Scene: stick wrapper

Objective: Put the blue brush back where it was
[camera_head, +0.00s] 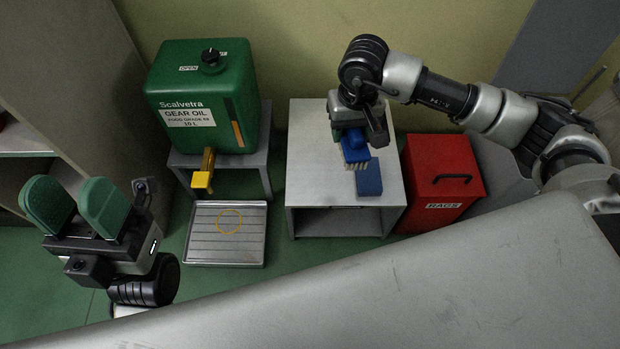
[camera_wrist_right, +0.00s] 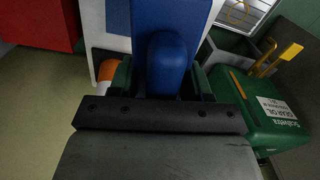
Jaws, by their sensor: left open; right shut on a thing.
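The blue brush (camera_head: 355,152) with pale bristles is in my right gripper (camera_head: 350,126), above the grey side table (camera_head: 308,160). The right gripper is shut on it; in the right wrist view the brush's rounded blue handle (camera_wrist_right: 168,65) is between the green fingers. A flat blue block (camera_head: 369,180) shows just below the bristles, near the table's front edge. I cannot tell whether the bristles touch it. My left gripper (camera_head: 77,208) is open and empty at the far left, its two green pads apart.
The green gear oil can (camera_head: 220,130) stands on a grey stand (camera_head: 262,160), its yellow spout (camera_head: 202,180) over a ribbed tray (camera_head: 195,238). A red rags bin (camera_head: 440,165) stands right of the table. An orange and white object (camera_wrist_right: 107,70) shows in the right wrist view.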

